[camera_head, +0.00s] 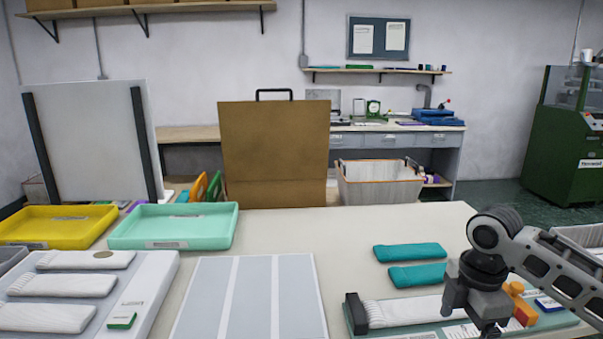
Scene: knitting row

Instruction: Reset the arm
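My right gripper (489,326) hangs at the lower right, over a teal-green board (550,322). Its lower end is small and near the bottom edge, so I cannot tell whether it is open or shut. The board carries a white ribbed knit piece (405,309) with a dark block (356,313) at its left end. The gripper covers part of the board and of the knit piece. An orange part (523,310) shows just right of the gripper. My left arm and gripper are not in view.
Two teal knit pieces (409,252) lie behind the board. A striped grey mat (250,300) lies mid-table. Left are a mint tray (175,226), a yellow tray (56,227) and a white board (135,290) with several white knit pieces. The table's (340,228) back middle is clear.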

